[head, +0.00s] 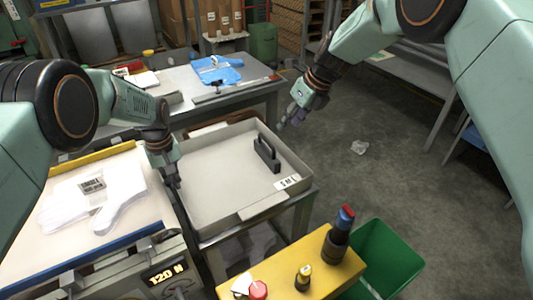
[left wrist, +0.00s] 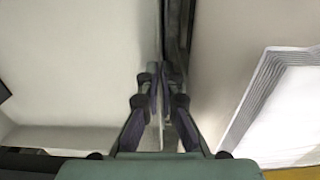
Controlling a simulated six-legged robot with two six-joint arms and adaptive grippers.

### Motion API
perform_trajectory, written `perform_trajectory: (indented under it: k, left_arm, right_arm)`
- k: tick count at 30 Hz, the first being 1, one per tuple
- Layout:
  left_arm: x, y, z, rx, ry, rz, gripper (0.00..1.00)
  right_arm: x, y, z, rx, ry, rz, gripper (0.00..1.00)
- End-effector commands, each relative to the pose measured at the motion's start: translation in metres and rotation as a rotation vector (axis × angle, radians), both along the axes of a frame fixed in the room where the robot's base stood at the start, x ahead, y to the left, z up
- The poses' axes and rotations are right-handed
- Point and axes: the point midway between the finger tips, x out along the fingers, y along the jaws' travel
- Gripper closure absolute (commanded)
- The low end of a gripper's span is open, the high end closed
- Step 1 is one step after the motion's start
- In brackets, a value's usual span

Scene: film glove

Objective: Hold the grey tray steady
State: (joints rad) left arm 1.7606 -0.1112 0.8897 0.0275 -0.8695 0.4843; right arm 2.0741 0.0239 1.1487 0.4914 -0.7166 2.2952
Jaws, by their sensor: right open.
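The grey tray (head: 215,205) sits on a stand in the middle of the head view, with a black handle-shaped piece (head: 266,155) inside and a white "S M L" label (head: 287,183) on its right front. My left gripper (head: 173,180) is at the tray's left wall. In the left wrist view its fingers (left wrist: 161,88) are close together, one on each side of the thin wall, and the tray floor (left wrist: 75,70) lies to the left. My right gripper (head: 292,113) is open and empty, above and beyond the tray's back right corner.
White gloves (head: 125,190) lie on the left table, above a "120 N" display (head: 165,274). A yellow block with buttons (head: 285,270) and a green bin (head: 385,255) stand in front. A back table (head: 190,85) holds a blue item (head: 217,70). The floor at right is mostly clear.

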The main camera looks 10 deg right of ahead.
Motion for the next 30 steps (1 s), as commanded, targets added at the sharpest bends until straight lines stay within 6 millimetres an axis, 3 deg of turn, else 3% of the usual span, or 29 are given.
perform_trajectory:
  k: [7, 17, 30]
  left_arm:
    - [0.0006, 0.0001, 0.0007, 0.000, -0.001, 0.000, 1.00]
    - [0.0001, 0.0004, 0.0002, 0.000, 0.000, 0.000, 0.69]
    - [-0.0012, 0.0014, -0.0013, 0.002, 0.004, 0.000, 0.68]
  right_arm:
    - [-0.0003, -0.0003, 0.0007, 0.000, 0.000, 0.000, 0.60]
    - [-0.0001, -0.0002, 0.0005, 0.000, 0.000, 0.000, 0.60]
    - [-0.0001, -0.0001, 0.0003, 0.000, 0.000, 0.001, 0.60]
